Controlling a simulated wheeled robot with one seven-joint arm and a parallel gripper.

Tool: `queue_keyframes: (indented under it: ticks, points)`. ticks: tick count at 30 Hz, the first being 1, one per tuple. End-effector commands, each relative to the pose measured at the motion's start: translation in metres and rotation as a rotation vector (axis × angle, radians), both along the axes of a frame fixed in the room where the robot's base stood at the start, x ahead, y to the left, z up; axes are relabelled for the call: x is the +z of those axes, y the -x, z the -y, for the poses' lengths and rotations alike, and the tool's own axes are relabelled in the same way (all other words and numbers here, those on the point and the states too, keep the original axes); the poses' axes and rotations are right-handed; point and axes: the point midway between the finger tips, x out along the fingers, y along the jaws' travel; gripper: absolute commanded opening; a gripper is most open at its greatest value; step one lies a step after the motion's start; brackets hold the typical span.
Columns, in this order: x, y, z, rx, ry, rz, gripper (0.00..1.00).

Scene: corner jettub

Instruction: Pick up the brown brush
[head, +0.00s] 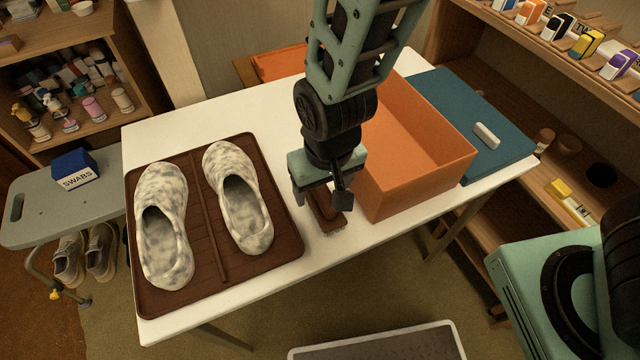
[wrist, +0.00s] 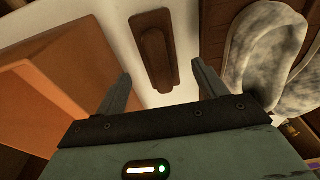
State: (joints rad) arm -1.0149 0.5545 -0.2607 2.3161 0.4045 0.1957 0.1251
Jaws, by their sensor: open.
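The brown brush (head: 325,213) lies on the white table between the shoe tray and the orange box, partly hidden under my gripper in the head view. In the wrist view the brush (wrist: 154,45) shows whole, with a raised handle along its middle. My gripper (head: 320,200) points down just above the brush, open and empty. In the wrist view its two fingers (wrist: 160,82) stand apart, with the near end of the brush roughly between their tips. I see no contact between fingers and brush.
A brown tray (head: 285,245) with two mottled shoes (head: 165,215) lies to the left. The open orange box (head: 420,185) stands close on the right. The table's front strip (head: 400,219) is bare.

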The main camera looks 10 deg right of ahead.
Motion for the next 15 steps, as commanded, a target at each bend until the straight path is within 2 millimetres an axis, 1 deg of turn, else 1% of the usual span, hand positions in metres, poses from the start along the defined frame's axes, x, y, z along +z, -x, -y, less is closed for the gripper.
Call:
queue_keyframes:
  ticks: [3, 8, 11, 15]
  points:
    - [-0.019, -0.001, 0.001, -0.003, 0.002, -0.002, 0.71]
    - [-0.041, -0.003, 0.000, -0.002, 0.002, -0.001, 0.71]
    - [-0.048, -0.004, -0.001, -0.002, 0.002, 0.000, 0.71]
    - [-0.049, -0.004, -0.001, -0.001, 0.002, 0.001, 0.71]
